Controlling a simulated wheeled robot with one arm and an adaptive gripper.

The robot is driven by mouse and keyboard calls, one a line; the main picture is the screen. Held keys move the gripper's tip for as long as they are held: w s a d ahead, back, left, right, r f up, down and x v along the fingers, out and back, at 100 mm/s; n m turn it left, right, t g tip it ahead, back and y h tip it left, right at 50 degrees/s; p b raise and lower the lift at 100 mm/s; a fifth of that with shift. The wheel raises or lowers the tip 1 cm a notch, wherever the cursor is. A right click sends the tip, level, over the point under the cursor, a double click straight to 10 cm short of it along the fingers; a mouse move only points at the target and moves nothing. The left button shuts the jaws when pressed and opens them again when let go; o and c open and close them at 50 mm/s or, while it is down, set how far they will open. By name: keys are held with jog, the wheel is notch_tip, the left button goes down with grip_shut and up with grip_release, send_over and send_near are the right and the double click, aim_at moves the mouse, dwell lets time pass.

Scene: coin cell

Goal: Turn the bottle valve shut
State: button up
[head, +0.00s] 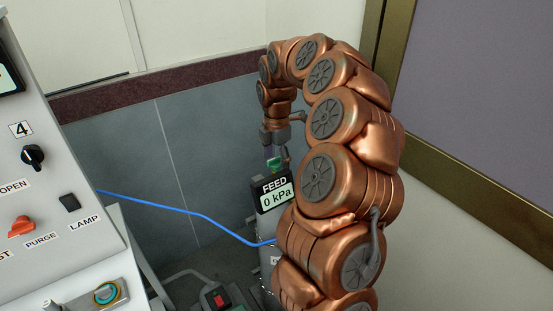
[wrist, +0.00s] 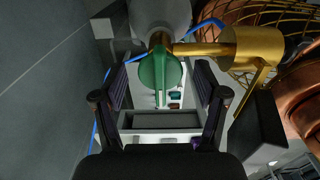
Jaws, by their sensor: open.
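The green valve knob (wrist: 160,72) sits on a brass fitting (wrist: 205,49) at the top of the grey bottle (wrist: 160,14) in the wrist view. The knob has a raised bar along its middle. My gripper (wrist: 160,84) is open, with one dark finger on each side of the picture around the knob. I see a gap on both sides, and cannot tell how deep the knob lies between the fingers. In the head view the green knob (head: 275,163) shows small below my gripper (head: 274,148). The bottle (head: 268,262) is partly hidden by my arm.
A display reading FEED 0 kPa (head: 275,195) stands just below the knob. A blue hose (head: 190,211) runs from the control console (head: 60,250) to the bottle. A grey tiled wall (head: 190,140) is close behind. A brass gauge-like cylinder (wrist: 258,48) is right of the knob.

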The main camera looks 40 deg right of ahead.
aim_at(276, 158)
notch_tip(276, 158, up, 12)
dwell(0.9)
jog(key=shift+a, duration=0.1)
dwell(0.4)
jog(key=s+a+m, duration=0.3)
jog(key=s+a, duration=0.3)
jog(key=a, duration=0.3)
jog(key=s+a+m, duration=0.3)
jog(key=s+a, duration=0.2)
jog(key=a, duration=0.4)
jog(key=s+a+f+m, duration=0.2)
jog(key=s+f+m, duration=0.1)
jog(key=s, duration=0.3)
jog(key=s+a+f+m+g, duration=0.1)
jog(key=s+a+f+m, duration=0.1)
jog(key=s, duration=0.5)
jog(key=s+a+f+m, duration=0.2)
jog(key=s+f+m, duration=0.2)
jog(key=s+m, duration=0.2)
jog(key=shift+s+f+m+g, duration=0.3)
jog(key=shift+s+f+g, duration=0.1)
jog(key=shift+s, duration=0.3)
